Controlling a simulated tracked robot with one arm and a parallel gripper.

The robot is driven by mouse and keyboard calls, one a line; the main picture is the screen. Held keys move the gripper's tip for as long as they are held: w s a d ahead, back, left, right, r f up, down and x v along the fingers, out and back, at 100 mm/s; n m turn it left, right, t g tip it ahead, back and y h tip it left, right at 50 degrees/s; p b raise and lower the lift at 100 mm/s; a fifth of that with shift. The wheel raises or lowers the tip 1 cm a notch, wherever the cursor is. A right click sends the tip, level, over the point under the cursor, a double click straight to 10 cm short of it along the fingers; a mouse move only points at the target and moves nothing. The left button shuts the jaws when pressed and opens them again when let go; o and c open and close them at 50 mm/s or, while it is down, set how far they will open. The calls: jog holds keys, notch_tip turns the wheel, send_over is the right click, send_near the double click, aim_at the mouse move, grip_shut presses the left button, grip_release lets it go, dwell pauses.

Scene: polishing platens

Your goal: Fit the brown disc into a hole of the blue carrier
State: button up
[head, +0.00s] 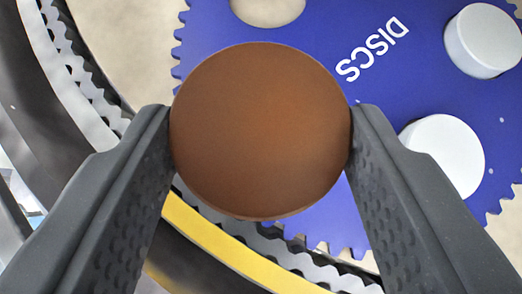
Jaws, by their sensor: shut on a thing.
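The brown disc (260,130) is held between the two fingers of my gripper (260,132), near the middle of the head view. The fingers touch its left and right sides. The blue carrier (330,100) is a toothed plate with the word DISCS on it, lying below and behind the disc. One open hole (268,8) shows at the top edge of the view, partly cut off, with beige surface inside. The disc overlaps the carrier's lower left part and hides what lies under it. The disc appears above the carrier, apart from that hole.
Two white discs stand at the carrier's right, one at the upper right (484,40) and one lower (444,156), partly behind my right finger. A grey toothed ring (85,85) curves along the left and below. A yellow band (225,245) runs below the disc.

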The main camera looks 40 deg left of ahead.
jog(key=shift+w+a+f, duration=0.1)
jog(key=shift+w+f, duration=0.6)
jog(key=shift+f, duration=0.2)
jog(key=shift+w+a+f, duration=0.1)
jog(key=shift+w+f, duration=0.6)
jog(key=shift+f, duration=0.2)
jog(key=shift+f+b, duration=0.85)
jog(key=shift+f, duration=0.5)
jog(key=shift+f, duration=0.3)
jog(key=o, duration=0.9)
jog(key=shift+s+f, duration=0.1)
jog(key=shift+o, duration=0.3)
jog(key=shift+o, duration=0.5)
notch_tip(320, 180, up, 4)
jog(key=shift+f+p, duration=0.1)
jog(key=shift+p, duration=0.65)
jog(key=s+r, duration=0.3)
jog(key=shift+s+d+r, duration=0.25)
jog(key=shift+s+d, duration=0.1)
jog(key=shift+s, duration=0.05)
jog(key=s+d, duration=0.1)
jog(key=s, duration=0.7)
jog(key=s+d+b, duration=0.1)
jog(key=s+d, duration=0.1)
jog(key=s, duration=0.6)
jog(key=s+d+b, duration=0.1)
jog(key=s, duration=0.8)
jog(key=shift+d, duration=0.15)
